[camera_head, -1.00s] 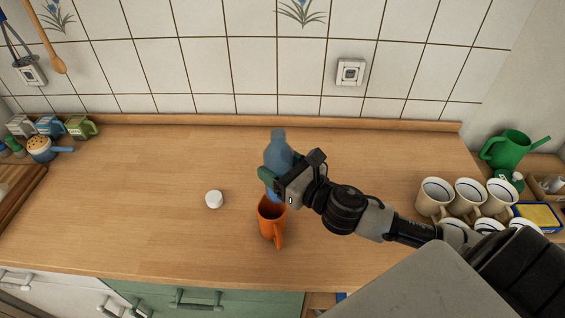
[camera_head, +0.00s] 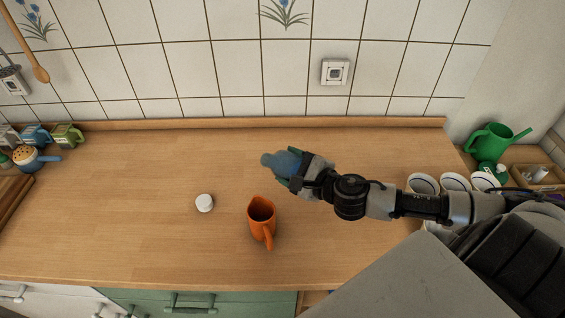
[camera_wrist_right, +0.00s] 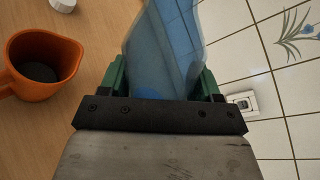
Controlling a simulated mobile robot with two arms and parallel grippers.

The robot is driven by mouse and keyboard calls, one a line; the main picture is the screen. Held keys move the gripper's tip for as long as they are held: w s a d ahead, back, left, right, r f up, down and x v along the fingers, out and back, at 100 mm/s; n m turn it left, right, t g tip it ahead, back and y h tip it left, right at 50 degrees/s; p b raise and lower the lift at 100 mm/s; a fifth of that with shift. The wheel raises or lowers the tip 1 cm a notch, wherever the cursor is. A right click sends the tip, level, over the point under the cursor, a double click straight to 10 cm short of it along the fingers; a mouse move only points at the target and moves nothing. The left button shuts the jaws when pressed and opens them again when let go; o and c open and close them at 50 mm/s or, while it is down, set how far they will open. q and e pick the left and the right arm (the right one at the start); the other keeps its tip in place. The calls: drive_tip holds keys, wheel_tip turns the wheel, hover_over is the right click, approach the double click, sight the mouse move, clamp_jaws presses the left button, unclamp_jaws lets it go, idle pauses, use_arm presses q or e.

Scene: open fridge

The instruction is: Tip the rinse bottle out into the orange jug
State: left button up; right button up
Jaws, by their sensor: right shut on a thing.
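The blue see-through rinse bottle (camera_head: 284,162) is held by my right gripper (camera_head: 296,170) above the counter. It is tilted, with its neck pointing left in the head view. In the right wrist view the bottle (camera_wrist_right: 165,45) stands out between the green fingers of the right gripper (camera_wrist_right: 163,80). The orange jug (camera_head: 262,215) stands upright on the counter, nearer the front than the bottle and apart from it. The jug (camera_wrist_right: 42,62) is at the left of the wrist view, with a dark inside. My left gripper is out of view.
A white cap (camera_head: 204,203) lies on the counter left of the jug. Several mugs (camera_head: 455,182) and a green watering can (camera_head: 493,142) stand at the right.

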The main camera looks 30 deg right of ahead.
drive_tip(key=shift+d+n+p, duration=0.3)
drive_tip(key=shift+n+p, duration=0.25)
drive_tip(key=shift+n, duration=0.05)
drive_tip(key=shift+d+f+n+h+p, duration=0.3)
drive_tip(key=shift+f+n+h+p, duration=0.3)
drive_tip(key=shift+n+p, duration=0.15)
drive_tip(key=shift+d+f+n+p, duration=0.2)
drive_tip(key=shift+f+n+p, duration=0.45)
drive_tip(key=shift+p, duration=0.1)
wheel_tip(320, 180, down, 2)
drive_tip(key=shift+f+n+h+p, duration=0.1)
drive_tip(key=shift+n+h+p, duration=0.5)
drive_tip(key=shift+n+p, duration=0.4)
drive_tip(key=shift+d+f, duration=0.1)
drive_tip(key=shift+f, duration=0.05)
drive_tip(key=shift+r+n+h+p, duration=0.35)
drive_tip(key=shift+n+p, duration=0.25)
drive_tip(key=shift+p, duration=0.25)
drive_tip(key=shift+a+f+n+h, duration=0.2)
drive_tip(key=shift+n+h, duration=0.05)
drive_tip(key=shift+n, duration=0.25)
